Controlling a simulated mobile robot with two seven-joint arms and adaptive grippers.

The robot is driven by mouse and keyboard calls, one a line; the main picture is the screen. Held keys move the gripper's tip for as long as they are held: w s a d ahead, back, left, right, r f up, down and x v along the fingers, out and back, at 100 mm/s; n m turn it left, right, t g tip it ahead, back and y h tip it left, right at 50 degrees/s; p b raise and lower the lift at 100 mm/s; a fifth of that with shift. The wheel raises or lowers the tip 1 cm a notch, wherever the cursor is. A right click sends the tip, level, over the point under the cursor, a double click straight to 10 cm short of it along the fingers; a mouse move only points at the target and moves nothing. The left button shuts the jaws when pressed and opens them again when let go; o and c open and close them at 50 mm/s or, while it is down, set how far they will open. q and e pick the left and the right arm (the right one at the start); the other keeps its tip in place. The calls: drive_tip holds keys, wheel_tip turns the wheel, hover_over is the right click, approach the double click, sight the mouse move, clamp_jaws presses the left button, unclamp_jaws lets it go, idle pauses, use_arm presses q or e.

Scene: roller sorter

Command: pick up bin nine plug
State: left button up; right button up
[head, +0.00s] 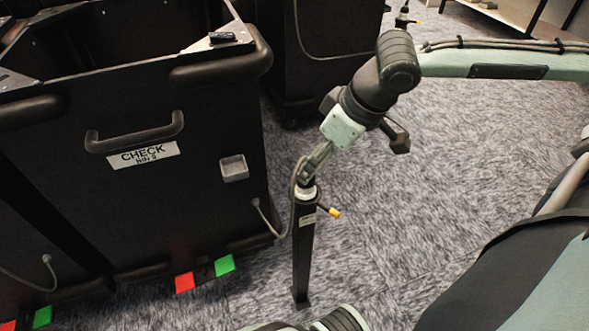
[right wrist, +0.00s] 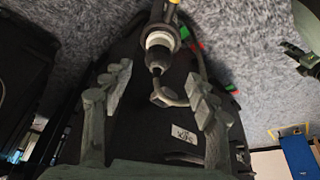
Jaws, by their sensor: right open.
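A black bin (head: 150,215) stands at the left with a white label (head: 143,156) reading CHECK above a small bin number that is hard to read. A grey cable (head: 279,231) runs from its lower side up to the plug (head: 306,193) on top of a slim black post (head: 303,255). In the right wrist view the plug (right wrist: 158,58) has a dark body beside a pale ring, with its cable (right wrist: 172,99) curving away. My right gripper (head: 310,172) is just above the plug. In the right wrist view its fingers (right wrist: 157,88) are open, with the plug ahead of the gap. My left gripper is not in view.
A yellow-tipped lever (head: 331,211) sticks out from the post. Red (head: 185,283) and green (head: 224,265) pads lie at the bin's foot. Another black bin (head: 318,45) stands behind. Grey carpet (head: 450,150) is clear right of the post.

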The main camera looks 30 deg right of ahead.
sight(309, 191)
drive_tip(key=b+x, duration=0.1)
drive_tip(key=x, duration=0.5)
drive_tip(key=shift+w+f, duration=0.15)
drive_tip(key=shift+f, duration=0.25)
drive_tip(key=shift+w+f, duration=0.1)
drive_tip(key=shift+f, duration=0.15)
clamp_jaws()
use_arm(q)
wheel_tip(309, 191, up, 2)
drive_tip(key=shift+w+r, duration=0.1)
use_arm(e)
drive_tip(key=shift+w, duration=0.1)
